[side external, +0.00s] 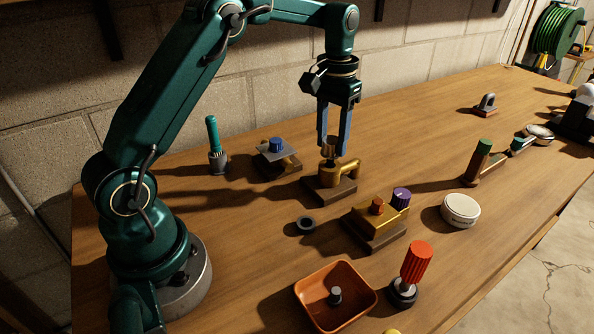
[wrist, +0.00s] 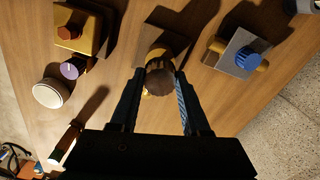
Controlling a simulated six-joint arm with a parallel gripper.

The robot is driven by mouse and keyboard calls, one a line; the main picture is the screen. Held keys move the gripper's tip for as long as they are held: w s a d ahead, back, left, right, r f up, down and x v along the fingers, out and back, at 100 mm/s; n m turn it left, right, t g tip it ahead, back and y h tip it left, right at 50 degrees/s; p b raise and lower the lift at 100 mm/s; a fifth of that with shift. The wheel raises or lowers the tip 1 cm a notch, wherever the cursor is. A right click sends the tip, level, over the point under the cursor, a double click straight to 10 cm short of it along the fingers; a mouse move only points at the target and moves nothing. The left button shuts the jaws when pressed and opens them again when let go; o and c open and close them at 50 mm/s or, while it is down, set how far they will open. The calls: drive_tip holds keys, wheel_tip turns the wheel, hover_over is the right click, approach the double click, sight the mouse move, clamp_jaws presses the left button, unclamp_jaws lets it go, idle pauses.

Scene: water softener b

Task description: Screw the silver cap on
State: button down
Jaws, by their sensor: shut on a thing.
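The silver cap (side external: 328,146) is between the fingertips of my gripper (side external: 332,142), which points straight down and is shut on it. In this light the cap looks brownish. Directly under it is a brass fitting (side external: 348,168) with a side spout on a dark wooden block (side external: 330,190). The cap sits at the top of the fitting's upright post. I cannot tell whether its thread is engaged. In the wrist view my gripper (wrist: 160,75) has one finger on each side of the round cap (wrist: 159,80), which hides most of the fitting below.
A blue-knobbed fixture (side external: 277,146) stands left of the fitting and a brass block with a purple knob (side external: 401,197) stands right. A dark ring (side external: 306,223), an orange tray (side external: 335,270), a red-handled tool (side external: 416,262) and a white round container (side external: 460,209) are nearer the front.

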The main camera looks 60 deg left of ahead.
drive_tip(key=shift+f, duration=1.3)
